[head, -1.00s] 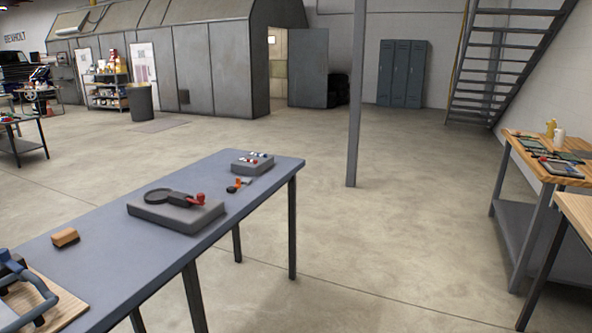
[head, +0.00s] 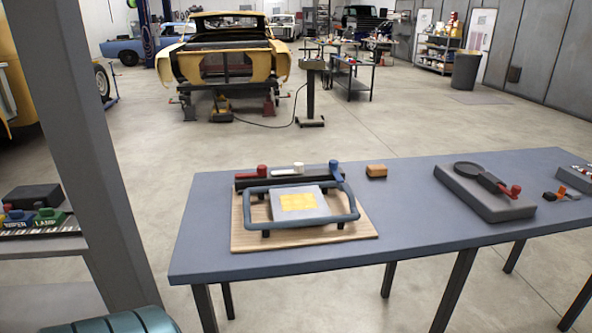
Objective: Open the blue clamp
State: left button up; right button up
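On the grey-blue table (head: 420,205) a fixture stands on a wooden board (head: 300,236). It has a dark bar (head: 275,181) at the back with a red knob (head: 262,170), a white knob (head: 298,168) and a blue-topped clamp post (head: 335,172) at its right end. A blue-grey tubular frame (head: 352,206) runs around a grey plate with a yellow patch (head: 299,202). The frame looks lowered, lying about level around the plate. I cannot tell how the frame and the blue post are joined. Neither gripper is in view.
An orange-brown block (head: 376,171) lies right of the board. A grey base (head: 480,198) with a black ring and red-knobbed handle is further right. Open floor surrounds the table.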

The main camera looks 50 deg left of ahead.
aim_at(333, 164)
jog(key=u, duration=1.35)
jog(key=i+l, duration=0.15)
jog(key=l, duration=0.15)
jog(key=i+l, duration=0.2)
jog(key=l, duration=0.15)
jog(key=i+l, duration=0.15)
jog(key=l, duration=0.15)
jog(key=i+l, duration=0.2)
jog(key=l, duration=0.15)
jog(key=j+u, duration=0.05)
